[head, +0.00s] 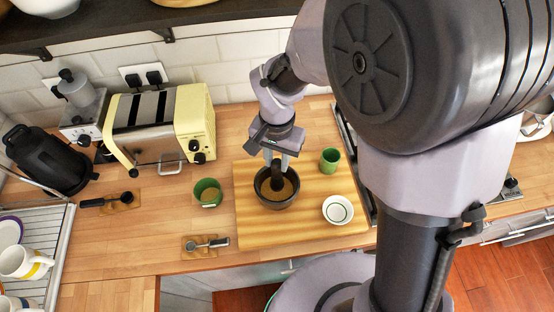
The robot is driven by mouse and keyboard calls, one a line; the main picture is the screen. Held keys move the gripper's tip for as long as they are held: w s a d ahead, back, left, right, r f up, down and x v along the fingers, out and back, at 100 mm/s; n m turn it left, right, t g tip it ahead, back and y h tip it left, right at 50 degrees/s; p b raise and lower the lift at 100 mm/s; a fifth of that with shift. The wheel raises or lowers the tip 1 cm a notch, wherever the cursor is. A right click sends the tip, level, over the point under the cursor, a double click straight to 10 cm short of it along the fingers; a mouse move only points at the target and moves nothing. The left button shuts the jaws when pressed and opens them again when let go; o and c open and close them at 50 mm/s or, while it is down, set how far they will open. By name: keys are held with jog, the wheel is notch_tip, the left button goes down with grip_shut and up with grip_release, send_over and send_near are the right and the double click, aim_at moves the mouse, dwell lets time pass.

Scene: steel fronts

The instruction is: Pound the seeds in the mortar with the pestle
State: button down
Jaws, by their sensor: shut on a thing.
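The dark mortar (264,199) stands on the wooden board, with brownish seeds (287,190) showing inside it. The dark pestle (277,180) is upright with its lower end inside the mortar. My gripper (277,163) is above the mortar, pointing down, shut on the top of the pestle. Whether the pestle's tip touches the seeds is hidden inside the bowl.
The wooden board (255,232) also holds a green cup (330,160) and a white bowl (338,210). Left of it are a green pot (207,193) with brown contents and two dark-handled utensils. A yellow toaster (195,125) stands behind. A dish rack (55,255) is at far left.

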jog(key=shift+f, duration=0.15)
jog(key=shift+f+b, duration=1.65)
jog(key=shift+f, duration=0.05)
jog(key=shift+r+p, duration=1.3)
jog(key=shift+r, duration=0.5)
notch_tip(320, 180, up, 8)
jog(key=p, duration=0.6)
jog(key=shift+r, duration=0.2)
jog(key=shift+f, duration=0.1)
